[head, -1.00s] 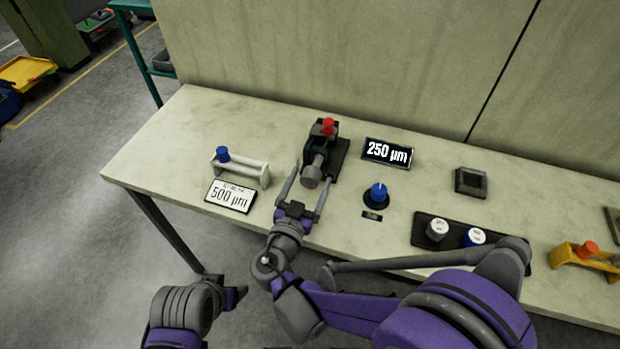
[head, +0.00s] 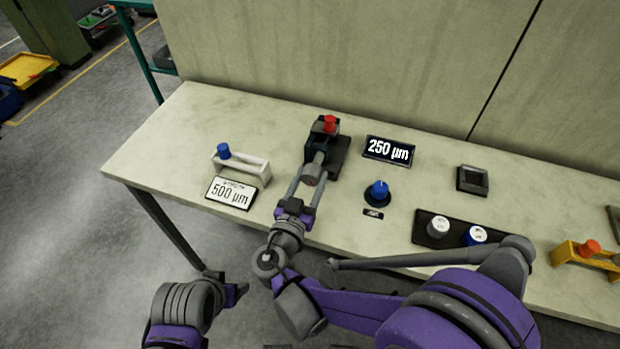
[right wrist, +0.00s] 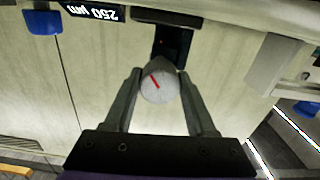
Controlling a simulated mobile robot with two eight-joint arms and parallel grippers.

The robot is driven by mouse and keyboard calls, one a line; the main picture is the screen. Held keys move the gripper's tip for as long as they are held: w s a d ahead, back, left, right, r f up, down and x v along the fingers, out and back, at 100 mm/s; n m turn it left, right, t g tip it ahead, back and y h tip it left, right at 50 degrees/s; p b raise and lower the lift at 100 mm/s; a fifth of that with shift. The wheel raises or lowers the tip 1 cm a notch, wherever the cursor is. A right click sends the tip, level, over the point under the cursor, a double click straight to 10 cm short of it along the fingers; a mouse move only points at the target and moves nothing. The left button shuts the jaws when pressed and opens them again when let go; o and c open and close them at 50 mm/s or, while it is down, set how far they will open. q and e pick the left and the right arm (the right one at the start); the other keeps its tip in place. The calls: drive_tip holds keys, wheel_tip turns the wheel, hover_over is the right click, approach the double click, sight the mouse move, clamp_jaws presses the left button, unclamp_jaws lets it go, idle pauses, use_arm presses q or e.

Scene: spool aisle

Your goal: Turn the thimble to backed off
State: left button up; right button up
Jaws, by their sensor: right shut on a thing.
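The grey thimble (head: 313,174) sticks out toward me from a dark micrometer fixture (head: 321,145) with a red knob (head: 329,123) on top. In the right wrist view the thimble's round end face (right wrist: 160,87) carries a red line, slanted from upper left to lower right. My right gripper (head: 309,180) is shut on the thimble, one finger on each side. The display (head: 388,150) reads 250 µm. A white card (head: 232,192) reads 500 µm. My left gripper (head: 238,293) hangs in front of the table, at lower left; its fingers do not show clearly.
A white stand with a blue knob (head: 241,164) is left of the fixture. A blue dial (head: 377,193) is to the right, then a black tray (head: 453,240) with two round pieces, a dark square holder (head: 472,180) and a yellow stand (head: 570,257). The table's left end is clear.

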drive_tip(key=n, duration=0.7)
drive_tip(key=shift+b, duration=0.3)
drive_tip(key=n, duration=0.6)
drive_tip(key=shift+d+r+n, duration=0.1)
drive_tip(key=shift+n, duration=0.2)
drive_tip(key=n, duration=0.6)
drive_tip(key=shift+b, duration=0.35)
drive_tip(key=n, duration=0.7)
drive_tip(key=shift+r, duration=0.15)
drive_tip(key=o, duration=1.4)
drive_tip(key=shift+c, duration=0.2)
drive_tip(key=shift+s, duration=0.1)
